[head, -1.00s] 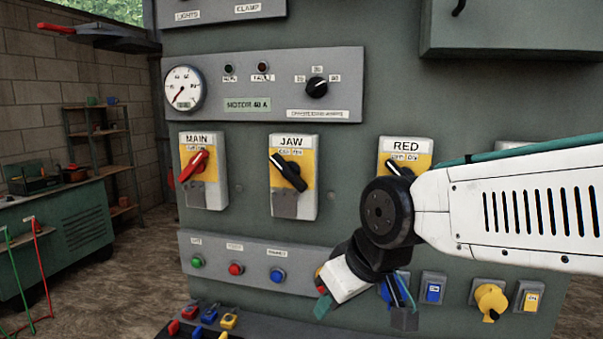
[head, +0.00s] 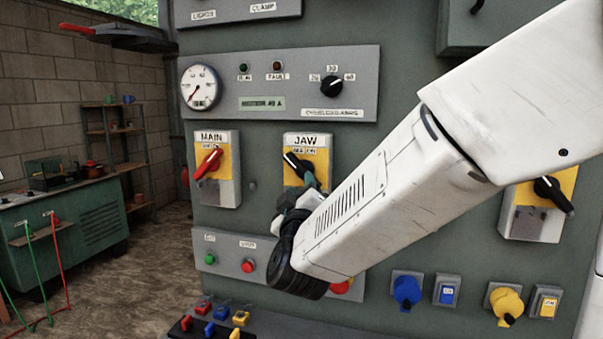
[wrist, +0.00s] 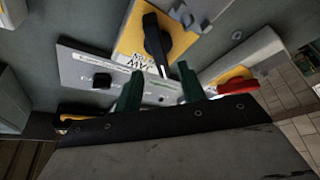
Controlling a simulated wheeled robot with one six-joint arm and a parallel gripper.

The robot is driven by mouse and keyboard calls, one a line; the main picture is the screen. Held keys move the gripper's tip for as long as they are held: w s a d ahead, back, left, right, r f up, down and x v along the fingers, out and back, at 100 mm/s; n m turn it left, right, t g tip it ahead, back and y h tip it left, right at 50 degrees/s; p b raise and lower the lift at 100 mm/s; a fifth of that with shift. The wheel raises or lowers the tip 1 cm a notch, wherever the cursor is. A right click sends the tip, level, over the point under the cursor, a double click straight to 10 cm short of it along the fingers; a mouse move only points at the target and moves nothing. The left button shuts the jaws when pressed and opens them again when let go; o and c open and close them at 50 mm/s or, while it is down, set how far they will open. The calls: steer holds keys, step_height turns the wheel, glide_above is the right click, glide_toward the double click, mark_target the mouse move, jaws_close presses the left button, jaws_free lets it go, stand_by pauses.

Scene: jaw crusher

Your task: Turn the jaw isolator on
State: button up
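The jaw isolator (head: 293,178) is a pale box with a yellow plate, labelled JAW, on the grey-green panel. Its black handle (head: 295,162) slants from upper left to lower right, and its lower end is hidden behind my gripper. In the wrist view the black handle (wrist: 154,38) shows against the yellow plate, with the label upside down. My gripper (wrist: 160,75) has its two green fingers apart, with the handle's near end in line with the gap. I cannot tell whether the fingers reach around it. In the head view my gripper (head: 310,184) is just below the handle.
The MAIN isolator (head: 218,180) with a red handle (head: 208,163) is left of JAW; another isolator (head: 540,205) is at right. Above is a panel with a gauge (head: 200,87) and dial (head: 331,87). Green (head: 209,259) and red (head: 248,265) buttons sit below.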

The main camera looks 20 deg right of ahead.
mark_target(301, 173)
steer(key=x, duration=0.7)
steer(key=shift+w, duration=0.15)
steer(key=shift+c, duration=0.3)
jaws_close()
